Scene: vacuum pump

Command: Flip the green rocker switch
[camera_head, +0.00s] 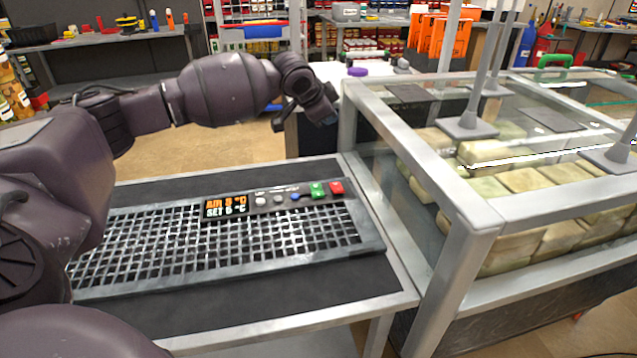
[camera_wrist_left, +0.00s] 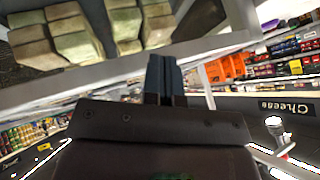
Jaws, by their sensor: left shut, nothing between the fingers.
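The green rocker switch (camera_head: 317,190) is on the control panel at the right end of a grated unit, beside a red switch (camera_head: 336,187). Small round buttons and a lit display (camera_head: 225,206) sit to its left. My left gripper (camera_head: 328,119) is above and behind the panel, apart from the switch, near the corner of the glass case. In the left wrist view its fingers (camera_wrist_left: 166,78) are together with nothing between them. The switch does not show in the left wrist view. My right gripper is not in view.
A metal-framed glass case (camera_head: 470,215) holding pale blocks (camera_head: 530,180) stands close on the right, its post near my left gripper. The metal grate (camera_head: 230,245) lies in front of the panel. Shelves and benches stand far behind across open floor.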

